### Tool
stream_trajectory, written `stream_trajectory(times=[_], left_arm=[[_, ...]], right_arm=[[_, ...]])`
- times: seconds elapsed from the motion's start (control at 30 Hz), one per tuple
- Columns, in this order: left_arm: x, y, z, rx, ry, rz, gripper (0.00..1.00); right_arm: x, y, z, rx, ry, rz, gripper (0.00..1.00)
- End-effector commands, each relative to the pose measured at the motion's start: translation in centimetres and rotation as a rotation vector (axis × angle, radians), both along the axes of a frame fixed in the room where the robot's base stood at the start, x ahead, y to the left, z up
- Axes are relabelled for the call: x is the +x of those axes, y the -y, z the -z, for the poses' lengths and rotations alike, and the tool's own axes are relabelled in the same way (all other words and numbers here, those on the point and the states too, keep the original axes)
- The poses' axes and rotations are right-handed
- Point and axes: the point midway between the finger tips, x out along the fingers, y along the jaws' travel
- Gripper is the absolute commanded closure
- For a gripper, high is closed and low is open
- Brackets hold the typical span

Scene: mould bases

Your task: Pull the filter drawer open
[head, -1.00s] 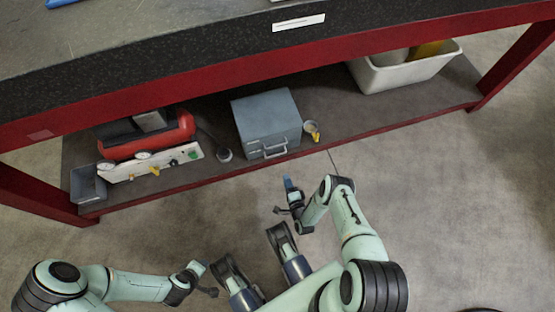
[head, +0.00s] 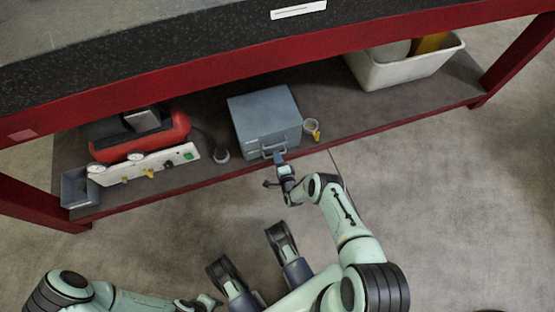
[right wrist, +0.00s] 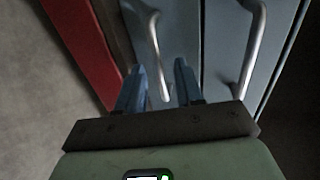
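The blue-grey drawer box (head: 262,112) stands on the lower shelf of the workbench. The right wrist view shows two silver handles on its front: one nearer the red shelf edge (right wrist: 156,52) and one farther from it (right wrist: 252,50). Which drawer is the filter drawer I cannot tell. My right gripper (head: 280,158) is at the box front, at the handle. In the right wrist view its blue fingers (right wrist: 157,80) are apart, with the handle nearer the shelf edge between them; contact is unclear. My left gripper (head: 208,301) is low at the bottom edge, its fingers unclear.
A small cup with yellow (head: 312,130) stands close right of the box. A red compressor-like tank (head: 150,140), a white gauge panel (head: 145,165) and a grey bin (head: 78,187) are left. A white tub (head: 405,70) is right. The red shelf edge (head: 400,122) runs below; the floor in front is clear.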

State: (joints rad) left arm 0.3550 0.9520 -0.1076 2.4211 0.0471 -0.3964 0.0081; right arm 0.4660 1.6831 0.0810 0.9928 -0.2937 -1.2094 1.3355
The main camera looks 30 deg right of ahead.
Motion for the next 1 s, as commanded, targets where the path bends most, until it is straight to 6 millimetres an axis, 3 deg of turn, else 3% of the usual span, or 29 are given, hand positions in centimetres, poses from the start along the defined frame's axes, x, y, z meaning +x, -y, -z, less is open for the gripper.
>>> stream_trajectory(times=[0.17,0.3,1.0], left_arm=[[-0.01,0.01,-0.02,0.0,0.0,0.0,0.57],[0.02,0.02,-0.02,-0.001,0.002,0.001,0.57],[0.07,0.03,-0.03,0.0,0.003,0.002,0.57]], right_arm=[[-0.02,0.0,0.0,0.0,0.0,0.0,0.64],[-0.03,-0.01,-0.01,0.0,0.0,0.0,1.0],[0.0,0.03,-0.06,0.0,0.002,0.0,1.0]])
